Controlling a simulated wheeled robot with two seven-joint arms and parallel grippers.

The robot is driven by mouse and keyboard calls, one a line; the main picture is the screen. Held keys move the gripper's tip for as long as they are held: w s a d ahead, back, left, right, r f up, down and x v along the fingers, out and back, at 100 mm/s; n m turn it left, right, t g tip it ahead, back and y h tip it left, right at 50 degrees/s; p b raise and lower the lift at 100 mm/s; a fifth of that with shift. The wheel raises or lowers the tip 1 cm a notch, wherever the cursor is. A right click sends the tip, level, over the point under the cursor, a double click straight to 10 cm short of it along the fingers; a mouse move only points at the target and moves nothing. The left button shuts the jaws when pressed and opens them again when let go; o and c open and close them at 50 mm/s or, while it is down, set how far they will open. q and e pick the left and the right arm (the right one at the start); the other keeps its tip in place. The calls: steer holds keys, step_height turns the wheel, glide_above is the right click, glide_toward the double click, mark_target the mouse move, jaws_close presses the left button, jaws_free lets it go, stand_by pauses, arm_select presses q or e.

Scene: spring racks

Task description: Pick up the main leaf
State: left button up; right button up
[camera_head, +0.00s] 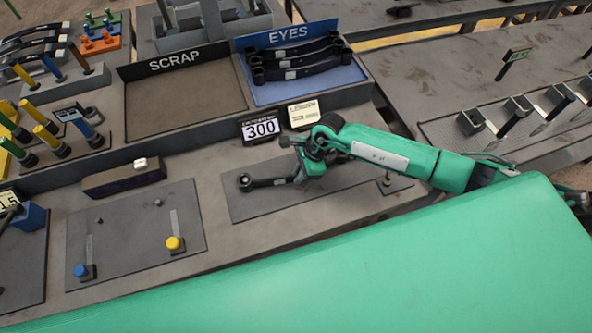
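A dark leaf with a round eye (245,182) at its left end lies on the grey plate (240,210) in the middle of the bench; I take it to be the main leaf. My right gripper (300,173) reaches in from the right and is down over this leaf, right of the eye. The gripper and wrist hide the rest of the leaf, and I cannot tell whether the fingers are closed on it. Several similar dark leaves (300,60) lie in the blue EYES tray (350,76). My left gripper is not in view.
The SCRAP tray (185,92) is empty. A display reading 300 (261,128) and a small label card (303,113) stand behind the plate. A plate with blue and yellow knobs (135,235) lies left. Colored handles (45,135) crowd the far left.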

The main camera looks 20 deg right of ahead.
jaws_close()
steer(key=shift+w+r, duration=0.15)
